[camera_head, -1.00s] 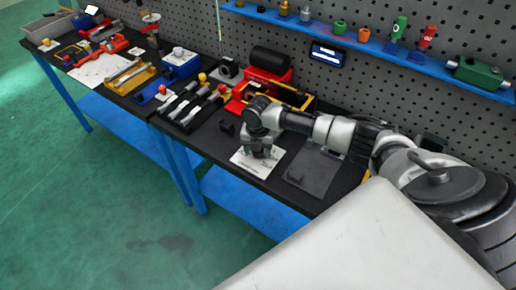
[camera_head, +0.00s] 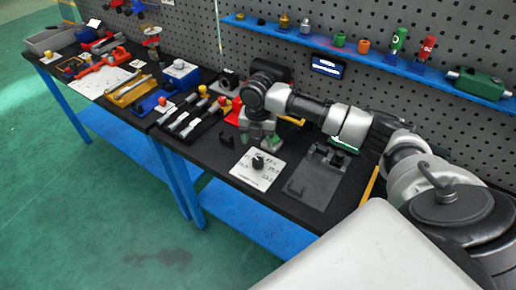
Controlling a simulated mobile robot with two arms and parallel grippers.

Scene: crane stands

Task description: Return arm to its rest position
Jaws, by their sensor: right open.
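My right arm comes in from the right over the workbench. My left gripper does not show.
A dark grey plate (camera_head: 318,178) lies right of the sheet. Screwdrivers in a black holder (camera_head: 201,116) lie to the left. A blue shelf (camera_head: 340,50) with colored parts runs along the pegboard (camera_head: 300,90) behind the arm. Bare bench (camera_head: 212,150) shows left of the sheet.

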